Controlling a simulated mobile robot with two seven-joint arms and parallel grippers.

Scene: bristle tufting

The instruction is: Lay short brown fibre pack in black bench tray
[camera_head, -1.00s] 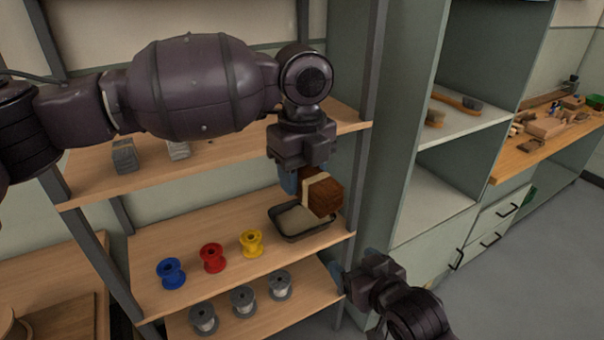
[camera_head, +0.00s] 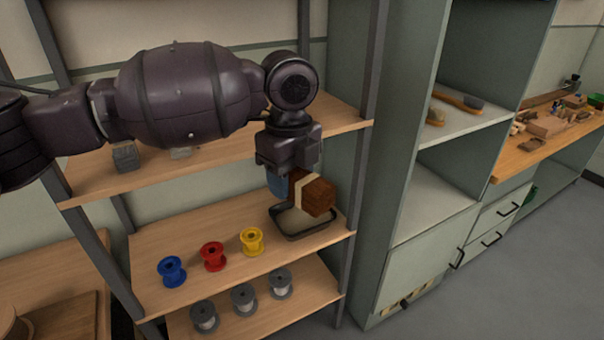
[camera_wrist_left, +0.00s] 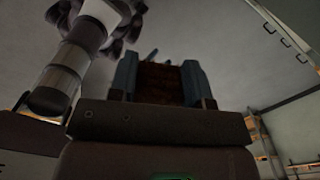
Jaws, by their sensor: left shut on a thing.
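My left gripper (camera_head: 287,186) is shut on the short brown fibre pack (camera_head: 318,197), a dark brown block with a cream band. It holds the pack tilted, just above and partly in front of the black tray (camera_head: 284,231). The tray sits at the right end of the middle shelf, and its back part is hidden behind the pack and gripper. In the left wrist view the pack (camera_wrist_left: 158,84) shows between the two blue fingers. My right gripper is not in view.
Blue (camera_head: 172,271), red (camera_head: 213,256) and yellow (camera_head: 252,241) spools stand left of the tray. Several grey spools (camera_head: 243,299) stand on the shelf below. Grey blocks (camera_head: 125,158) lie on the upper shelf. A dark rack post (camera_head: 362,150) rises right of the tray.

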